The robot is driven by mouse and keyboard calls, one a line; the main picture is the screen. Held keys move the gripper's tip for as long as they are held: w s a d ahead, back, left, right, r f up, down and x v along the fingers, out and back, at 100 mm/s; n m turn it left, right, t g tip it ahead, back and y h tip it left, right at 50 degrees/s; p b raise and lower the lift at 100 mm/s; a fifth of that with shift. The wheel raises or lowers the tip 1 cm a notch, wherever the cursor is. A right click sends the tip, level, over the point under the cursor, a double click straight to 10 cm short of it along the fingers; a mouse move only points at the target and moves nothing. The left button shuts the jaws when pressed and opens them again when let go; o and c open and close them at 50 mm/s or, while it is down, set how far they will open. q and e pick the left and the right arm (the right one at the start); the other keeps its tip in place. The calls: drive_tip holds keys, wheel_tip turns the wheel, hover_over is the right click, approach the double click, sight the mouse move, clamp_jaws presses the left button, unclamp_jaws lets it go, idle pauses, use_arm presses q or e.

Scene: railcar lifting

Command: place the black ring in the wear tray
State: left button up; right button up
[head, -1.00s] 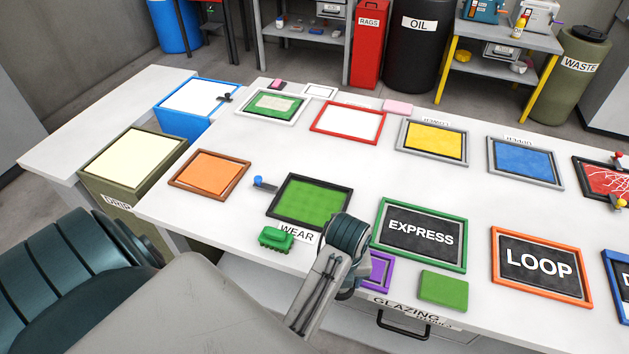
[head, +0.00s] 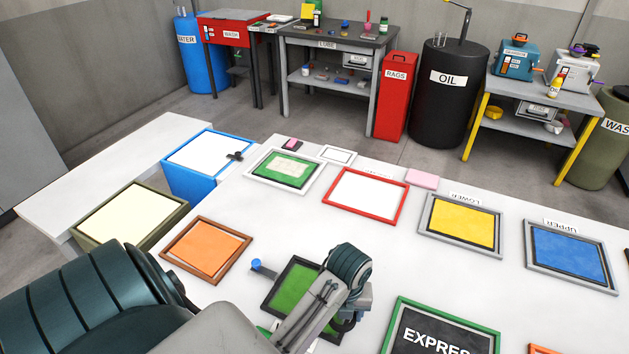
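The wear tray (head: 291,288) has a black frame and a green floor and lies on the white table at the lower middle. My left arm's wrist covers its right part and front edge. My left gripper (head: 346,318) is above the tray's right side, with its fingertips hidden or too small to read. A small dark curved shape shows at the wrist's lower end; I cannot tell whether it is the black ring or part of the gripper. No black ring shows clearly elsewhere. My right gripper is out of view.
An orange tray (head: 206,249) lies left of the wear tray, with a blue-topped knob (head: 257,265) between them. The EXPRESS tray (head: 399,312) is to the right. Red (head: 367,194) and yellow (head: 460,223) trays lie farther back. The table's middle is clear.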

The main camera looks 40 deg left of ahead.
use_arm(q)
drive_tip(key=a, duration=0.1)
drive_tip(key=a+b, duration=0.1)
drive_tip(key=a, duration=0.1)
drive_tip(key=w+a+f, duration=0.1)
drive_tip(key=a, duration=0.1)
drive_tip(key=shift+a, duration=0.15)
drive_tip(key=a, duration=0.1)
drive_tip(key=a+p, duration=0.1)
drive_tip(key=a, duration=0.1)
drive_tip(key=shift+w+a+r, duration=0.15)
drive_tip(key=shift+w+a, duration=0.1)
drive_tip(key=shift+a, duration=0.5)
drive_tip(key=shift+w+a+p, duration=0.1)
drive_tip(key=shift+a+p, duration=0.45)
drive_tip(key=shift+a, duration=0.1)
drive_tip(key=f, duration=0.1)
drive_tip(key=f+p, duration=0.1)
drive_tip(key=f, duration=0.1)
drive_tip(key=shift+d, duration=0.2)
drive_tip(key=shift+f, duration=0.6)
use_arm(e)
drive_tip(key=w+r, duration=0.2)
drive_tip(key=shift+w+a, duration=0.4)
